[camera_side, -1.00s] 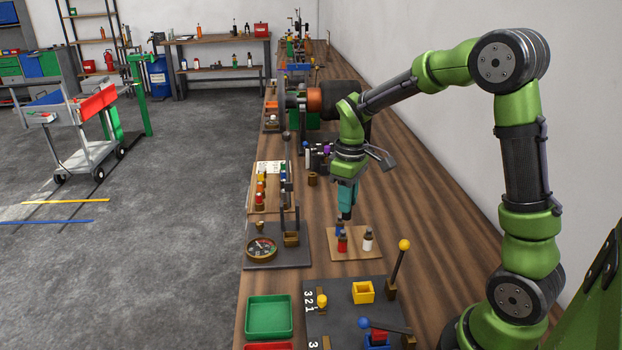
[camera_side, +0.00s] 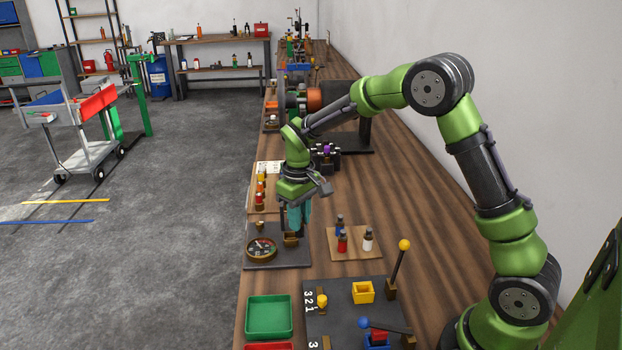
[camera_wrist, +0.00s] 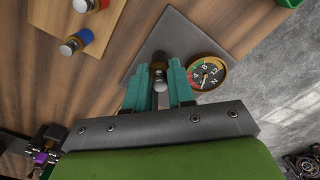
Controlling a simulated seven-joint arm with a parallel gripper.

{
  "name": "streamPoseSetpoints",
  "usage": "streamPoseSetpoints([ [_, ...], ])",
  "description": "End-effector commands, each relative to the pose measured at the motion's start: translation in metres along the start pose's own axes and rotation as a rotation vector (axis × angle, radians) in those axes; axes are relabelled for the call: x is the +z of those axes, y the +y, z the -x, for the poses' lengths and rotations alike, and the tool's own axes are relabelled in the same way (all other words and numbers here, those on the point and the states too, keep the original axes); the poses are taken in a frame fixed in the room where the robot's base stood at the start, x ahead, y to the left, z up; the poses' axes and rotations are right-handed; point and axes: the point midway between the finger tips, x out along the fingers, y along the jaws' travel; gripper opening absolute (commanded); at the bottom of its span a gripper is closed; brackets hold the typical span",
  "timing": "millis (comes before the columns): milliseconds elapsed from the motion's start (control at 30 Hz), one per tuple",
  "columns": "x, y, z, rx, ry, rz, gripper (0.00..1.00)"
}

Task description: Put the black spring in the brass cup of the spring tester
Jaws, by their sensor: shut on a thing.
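My gripper (camera_side: 299,228) has teal fingers. It hangs over the right part of the spring tester's dark base plate (camera_side: 262,262), close to the brass cup (camera_side: 290,240). In the wrist view the fingers (camera_wrist: 160,76) are shut on the black spring (camera_wrist: 160,75), a dark piece with a silvery end facing the camera. The cup (camera_wrist: 158,57) shows only partly, just beyond the spring. I cannot tell whether the spring's lower end is above the cup or inside it. The tester's round dial (camera_side: 262,248) lies left of the cup; it also shows in the wrist view (camera_wrist: 207,72).
A wooden board (camera_side: 350,251) right of the tester holds a blue piece (camera_side: 339,225), a red one (camera_side: 342,242) and a white one (camera_side: 368,239). In front are a green tray (camera_side: 269,316) and a dark panel with a yellow-knobbed lever (camera_side: 404,245).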

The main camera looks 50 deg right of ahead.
Motion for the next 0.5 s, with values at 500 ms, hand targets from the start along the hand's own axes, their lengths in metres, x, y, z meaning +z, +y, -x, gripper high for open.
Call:
streamPoseSetpoints([
  [500, -0.032, 0.002, -0.026, 0.000, -0.004, 0.001, 0.00],
])
